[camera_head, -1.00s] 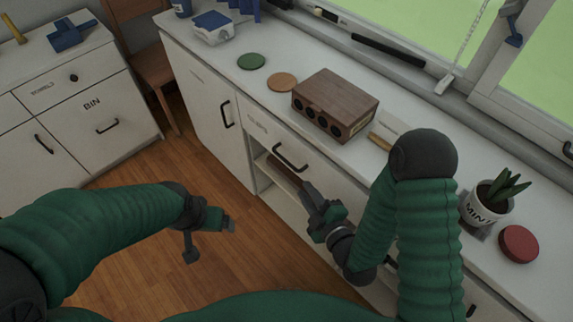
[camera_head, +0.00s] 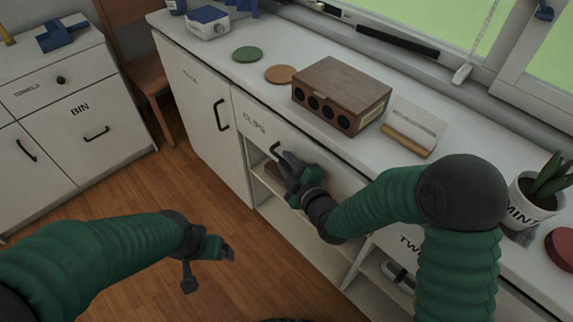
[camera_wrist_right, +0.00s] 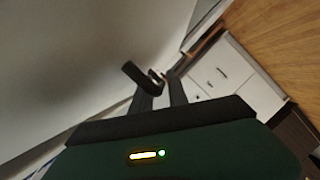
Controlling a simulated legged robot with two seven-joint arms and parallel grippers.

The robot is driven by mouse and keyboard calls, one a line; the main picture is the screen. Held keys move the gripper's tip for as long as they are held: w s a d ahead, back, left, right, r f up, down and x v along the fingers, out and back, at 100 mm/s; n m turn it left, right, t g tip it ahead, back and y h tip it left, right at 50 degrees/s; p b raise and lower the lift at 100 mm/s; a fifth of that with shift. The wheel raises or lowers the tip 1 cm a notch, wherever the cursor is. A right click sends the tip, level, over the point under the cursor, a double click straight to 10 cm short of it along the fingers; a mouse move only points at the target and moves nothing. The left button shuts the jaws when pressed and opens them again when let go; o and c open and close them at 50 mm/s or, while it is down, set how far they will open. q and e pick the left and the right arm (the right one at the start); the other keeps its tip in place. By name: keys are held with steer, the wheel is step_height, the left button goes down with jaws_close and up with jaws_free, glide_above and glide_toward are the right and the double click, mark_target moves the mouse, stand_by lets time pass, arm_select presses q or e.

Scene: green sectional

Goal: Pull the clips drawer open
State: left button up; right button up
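The clips drawer (camera_head: 244,106) is a white front under the counter with a CLIPS label, and it looks shut. Its dark bar handle (camera_head: 275,147) is partly hidden behind my right gripper (camera_head: 283,159). In the right wrist view the two fingers (camera_wrist_right: 160,88) stand apart, with a gap between them. The handle (camera_wrist_right: 133,73) shows just ahead of the fingertips, toward the left finger; I cannot tell whether they touch. My left gripper (camera_head: 212,268) hangs over the floor at lower left, fingers apart and empty.
An open shelf (camera_head: 268,190) lies below the drawer. On the counter stand a wooden box (camera_head: 338,90), a card on a wooden stand (camera_head: 410,128), coasters (camera_head: 247,54) and a MINT plant pot (camera_head: 528,200). The wooden floor is clear.

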steer(key=shift+c, duration=0.4)
jaws_close()
steer(key=shift+f, duration=0.15)
stand_by(0.9)
